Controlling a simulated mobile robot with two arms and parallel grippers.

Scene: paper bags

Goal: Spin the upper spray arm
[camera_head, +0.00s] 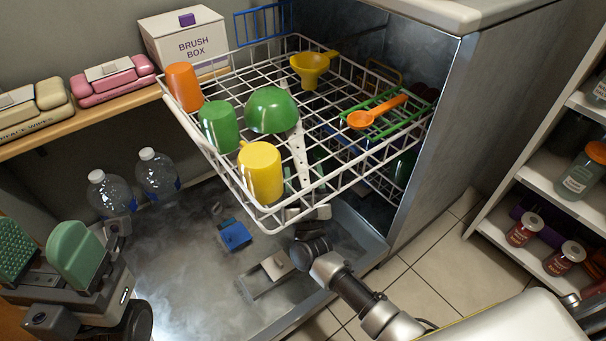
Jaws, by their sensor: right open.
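The upper spray arm (298,150) is a pale strip with holes. It shows through the wires of the white upper rack (275,211), running from near the green bowl toward the rack's front. My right gripper (304,178) reaches in beneath the rack front from the lower right. It is open, with greenish fingers partly hidden by wires, near the spray arm's front end. I cannot tell whether they touch it. My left gripper (42,258) is open and empty at the lower left, with two green pads apart.
The rack holds an orange cup (183,87), green cup (219,127), green bowl (271,110), yellow mug (261,172), yellow funnel (311,68) and orange spoon (376,112). The open dishwasher door (190,285) lies below. Shelves (524,245) stand right; bottles (157,174) stand left.

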